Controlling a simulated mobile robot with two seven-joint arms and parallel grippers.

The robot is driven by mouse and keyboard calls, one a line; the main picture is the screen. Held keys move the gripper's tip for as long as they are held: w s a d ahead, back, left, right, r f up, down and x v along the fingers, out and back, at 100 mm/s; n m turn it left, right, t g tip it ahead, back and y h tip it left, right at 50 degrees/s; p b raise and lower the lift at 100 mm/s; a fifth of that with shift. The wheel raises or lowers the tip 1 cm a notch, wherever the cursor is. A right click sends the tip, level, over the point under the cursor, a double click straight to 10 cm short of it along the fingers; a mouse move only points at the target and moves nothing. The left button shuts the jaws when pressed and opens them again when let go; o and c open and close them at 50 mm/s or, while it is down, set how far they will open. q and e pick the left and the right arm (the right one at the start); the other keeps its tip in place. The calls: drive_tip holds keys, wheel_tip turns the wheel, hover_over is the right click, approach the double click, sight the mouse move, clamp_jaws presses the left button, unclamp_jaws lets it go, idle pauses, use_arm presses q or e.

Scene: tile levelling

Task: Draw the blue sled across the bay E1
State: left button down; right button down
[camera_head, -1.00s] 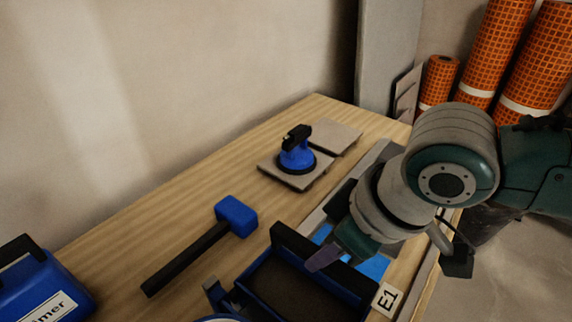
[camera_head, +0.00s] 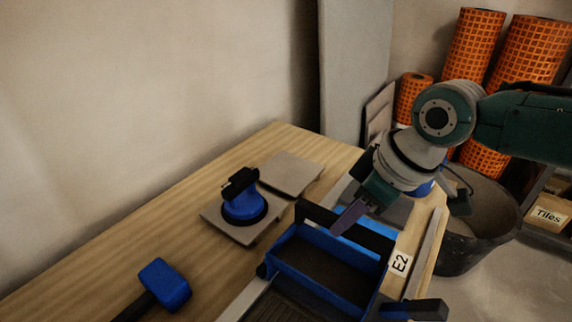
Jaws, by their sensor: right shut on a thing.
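The blue sled (camera_head: 283,247) is an open blue frame with a dark inside and a black bar along its far side. It sits on the light rails of the bench, beside a label that reads E2 (camera_head: 399,262). My right gripper (camera_head: 350,214) reaches down from the right and is shut on the sled at its black far bar; the exact grip is partly hidden. A bright blue strip (camera_head: 368,241) shows just beyond the bar. The label E1 is not in view now. My left gripper is not in view.
A blue suction lifter (camera_head: 243,203) stands on a grey tile, with another tile (camera_head: 290,174) behind. A blue-headed mallet (camera_head: 165,284) lies at the lower left. A dark bucket (camera_head: 475,225) and orange rolls (camera_head: 471,50) stand beyond the bench's right side.

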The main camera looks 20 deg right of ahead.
drive_tip(key=shift+w+d, duration=0.25)
drive_tip(key=shift+d, duration=0.05)
drive_tip(key=c, duration=0.7)
unclamp_jaws()
drive_tip(key=p+v, duration=0.3)
drive_tip(key=v, duration=0.6)
drive_tip(key=shift+p, duration=0.3)
drive_tip(key=shift+s+d+r, duration=0.1)
drive_tip(key=shift+s+r, duration=0.1)
drive_tip(key=shift+r, duration=0.25)
